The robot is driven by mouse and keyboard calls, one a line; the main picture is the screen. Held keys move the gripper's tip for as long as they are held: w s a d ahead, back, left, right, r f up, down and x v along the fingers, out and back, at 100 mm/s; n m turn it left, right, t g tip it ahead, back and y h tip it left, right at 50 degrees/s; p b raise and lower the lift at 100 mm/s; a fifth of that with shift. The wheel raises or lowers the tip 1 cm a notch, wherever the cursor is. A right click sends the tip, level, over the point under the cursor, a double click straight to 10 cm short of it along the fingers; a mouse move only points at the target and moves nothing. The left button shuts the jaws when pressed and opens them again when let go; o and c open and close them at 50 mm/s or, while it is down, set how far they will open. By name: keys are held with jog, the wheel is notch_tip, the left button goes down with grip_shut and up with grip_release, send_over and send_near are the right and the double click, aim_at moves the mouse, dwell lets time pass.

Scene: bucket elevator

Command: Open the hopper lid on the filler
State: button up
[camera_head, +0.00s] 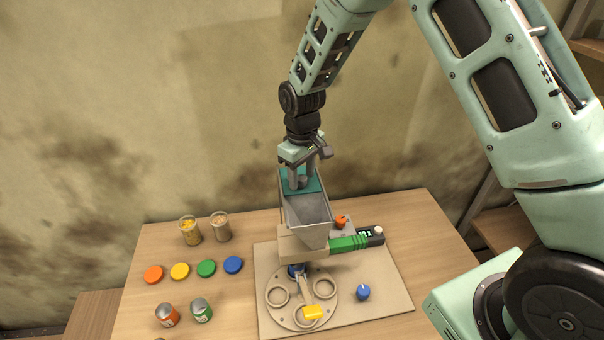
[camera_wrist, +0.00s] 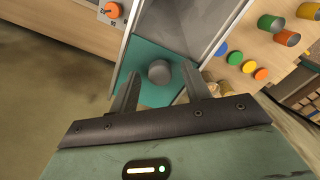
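The hopper (camera_head: 307,214) is a grey metal funnel on a beige block of the filler, near the middle of the table. Its teal lid (camera_head: 313,184) lies at the far part of the hopper's top; grey inner walls show in front of it. In the wrist view the teal lid (camera_wrist: 148,50) carries a round grey knob (camera_wrist: 159,72). My gripper (camera_head: 300,181) is over the lid, pointing down. In the wrist view my gripper (camera_wrist: 160,90) is open, one finger on each side of the knob, with gaps visible. Whether the fingertips touch the lid cannot be told.
Jars (camera_head: 190,231), coloured discs (camera_head: 206,268) and cans (camera_head: 201,310) stand left.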

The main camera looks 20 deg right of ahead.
aim_at(302, 178)
notch_tip(302, 178, up, 18)
jog(key=b, duration=0.5)
jog(key=shift+f, duration=0.25)
jog(key=shift+s+f, duration=0.1)
jog(key=s+a+f+n+b, duration=0.1)
jog(key=s+a+f+b, duration=0.2)
jog(key=s, duration=0.4)
jog(key=s+a+f+b, duration=0.1)
jog(key=s+a+f, duration=0.2)
jog(key=s+a, duration=0.3)
jog(key=s+d+f+n+b, duration=0.1)
jog(key=s+f, duration=0.6)
jog(key=s, duration=1.1)
jog(key=shift+y+b, duration=0.3)
jog(key=shift+b, duration=0.5)
jog(key=shift+s+d+f, duration=0.1)
jog(key=shift+c, duration=1.3)
jog(key=shift+d, duration=0.1)
